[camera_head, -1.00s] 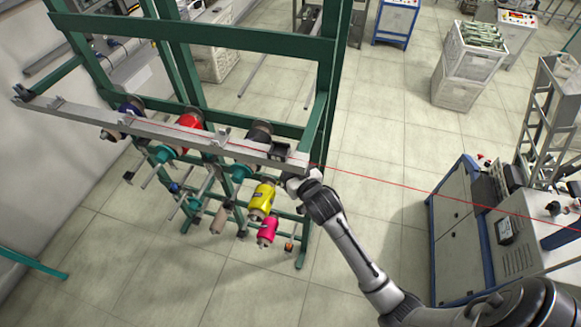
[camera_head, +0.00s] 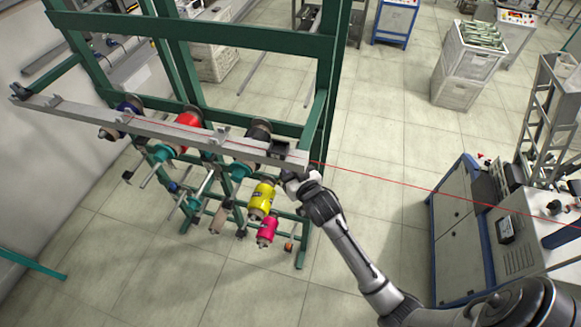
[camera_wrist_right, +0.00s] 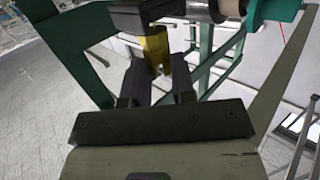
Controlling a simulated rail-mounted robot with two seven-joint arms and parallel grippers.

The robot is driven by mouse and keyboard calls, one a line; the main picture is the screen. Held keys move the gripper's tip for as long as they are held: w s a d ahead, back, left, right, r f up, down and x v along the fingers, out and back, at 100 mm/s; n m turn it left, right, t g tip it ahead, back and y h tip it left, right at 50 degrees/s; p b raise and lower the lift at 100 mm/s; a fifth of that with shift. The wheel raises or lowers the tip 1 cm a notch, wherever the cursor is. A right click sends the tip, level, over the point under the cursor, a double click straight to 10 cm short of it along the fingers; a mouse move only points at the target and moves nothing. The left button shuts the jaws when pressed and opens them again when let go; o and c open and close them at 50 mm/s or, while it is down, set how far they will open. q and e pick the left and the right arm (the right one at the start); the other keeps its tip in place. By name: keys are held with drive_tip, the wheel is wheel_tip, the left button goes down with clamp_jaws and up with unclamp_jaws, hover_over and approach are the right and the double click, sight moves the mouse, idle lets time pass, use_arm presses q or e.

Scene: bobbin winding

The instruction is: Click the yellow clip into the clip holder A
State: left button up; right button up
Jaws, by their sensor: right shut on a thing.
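The yellow clip (camera_wrist_right: 155,48) shows at the fingertips of my right gripper (camera_wrist_right: 157,70) in the right wrist view. The gripper is shut on its lower part. The clip's top meets a dark block (camera_wrist_right: 138,15), which may be clip holder A; I cannot tell whether the clip is seated in it. In the head view, my right gripper (camera_head: 290,180) is just under the right end of the grey rail (camera_head: 165,130), below a dark block (camera_head: 280,149). The clip cannot be made out there. My left gripper is not in view.
Several bobbins hang on the green frame (camera_head: 326,90), including a yellow one (camera_head: 262,200) and a pink one (camera_head: 267,230) just left of my right gripper. A thin red thread (camera_head: 430,190) runs from the rail to the machine at right. The floor between is clear.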

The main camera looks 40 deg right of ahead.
drive_tip(key=shift+f+b, duration=0.35)
drive_tip(key=shift+f, duration=0.5)
drive_tip(key=o, duration=1)
drive_tip(key=b+v, duration=0.2)
drive_tip(key=v, duration=1.1)
drive_tip(key=shift+s, duration=0.4)
